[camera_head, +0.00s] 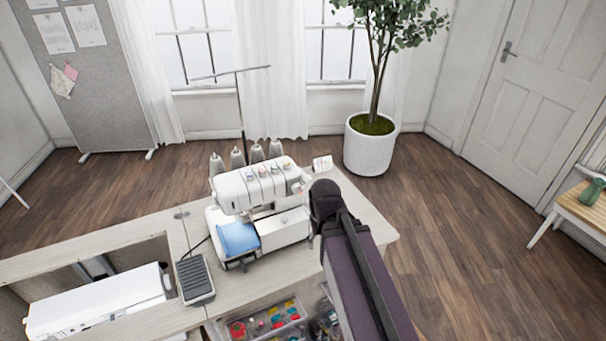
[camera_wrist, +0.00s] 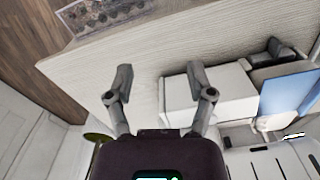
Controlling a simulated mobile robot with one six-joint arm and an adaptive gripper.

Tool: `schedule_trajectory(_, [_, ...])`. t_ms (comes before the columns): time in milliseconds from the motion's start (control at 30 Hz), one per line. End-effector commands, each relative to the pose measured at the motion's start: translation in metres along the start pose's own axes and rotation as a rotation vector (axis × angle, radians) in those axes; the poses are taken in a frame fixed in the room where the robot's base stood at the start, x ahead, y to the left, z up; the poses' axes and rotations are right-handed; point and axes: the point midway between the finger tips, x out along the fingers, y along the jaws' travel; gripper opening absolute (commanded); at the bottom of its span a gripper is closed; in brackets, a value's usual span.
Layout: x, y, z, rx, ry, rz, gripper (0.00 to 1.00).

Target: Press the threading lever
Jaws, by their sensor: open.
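The white sewing machine (camera_head: 262,182) stands on the cabinet top, with several thread cones behind it and a blue cloth (camera_head: 239,238) at its front left. My dark arm reaches in from the lower right, with its end at the machine's right side; the fingers are mostly hidden there. In the wrist view my gripper (camera_wrist: 160,80) is open and empty, its two grey fingers apart over the wooden top. The machine's white front part (camera_wrist: 226,98) lies beside and partly behind the right finger. I cannot make out the threading lever in either view.
A black foot pedal (camera_head: 195,278) lies left of the machine. A second white machine (camera_head: 95,302) sits in the cabinet opening. A small card (camera_head: 322,163) stands behind my arm's end. The wooden top (camera_head: 372,232) is clear at the right. An open drawer (camera_head: 265,322) holds sewing supplies.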

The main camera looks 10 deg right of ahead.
Motion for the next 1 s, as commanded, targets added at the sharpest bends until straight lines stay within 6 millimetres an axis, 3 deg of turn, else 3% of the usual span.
schedule_trajectory(367, [0.0, 0.0, 0.0, 0.0, 0.0, 0.0, 0.66])
schedule_trajectory(500, [-0.001, 0.0, -0.001, -0.006, 0.0, 0.0, 0.25])
schedule_trajectory(600, [-0.004, 0.0, -0.004, -0.025, 0.0, 0.0, 0.0])
schedule_trajectory(1000, [-0.04, 0.0, -0.045, -0.308, 0.0, 0.0, 0.0])
